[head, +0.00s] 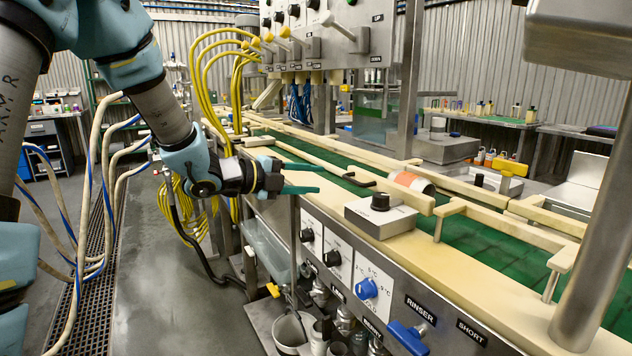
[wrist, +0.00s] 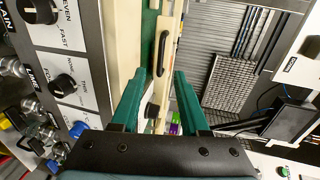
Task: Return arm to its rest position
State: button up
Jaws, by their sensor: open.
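A cream rail with a black handle (wrist: 163,53) lies beyond the fingertips. My arm reaches down from the upper left of the head view.
The conveyor (head: 485,241) has a green belt and cream rails. An orange-and-white can (head: 411,182) lies on its side there, near a grey box with a black knob (head: 381,213). Knobs line the front panel. Yellow hoses (head: 207,60) hang behind my arm.

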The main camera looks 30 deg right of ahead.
dwell(0.3)
jog(key=w+a+f+n+t+y+p, duration=0.1)
jog(key=w+a+f+n+t+y, duration=0.2)
jog(key=a+n, duration=0.4)
jog(key=w+a+f+n+t+y, duration=0.1)
jog(key=w+a+n+t+y, duration=0.3)
jog(key=a, duration=0.5)
jog(key=w+a+f+n+t+y+p, duration=0.1)
jog(key=w+a+n+y, duration=0.2)
jog(key=w+a+n, duration=0.4)
jog(key=s+a+f+n+g+y, duration=0.1)
jog(key=s+a+n+y, duration=0.1)
jog(key=s+a+n, duration=0.3)
jog(key=s+a+f+n+y, duration=0.1)
jog(key=a+f+n+y, duration=0.15)
jog(key=a, duration=0.55)
jog(key=s+a+n+g, duration=0.4)
jog(key=s+a+n, duration=0.3)
jog(key=s+n, duration=0.3)
jog(key=shift+s+a+f+g+y+p, duration=0.35)
jog(key=shift+s+y, duration=0.1)
jog(key=shift+s, duration=0.4)
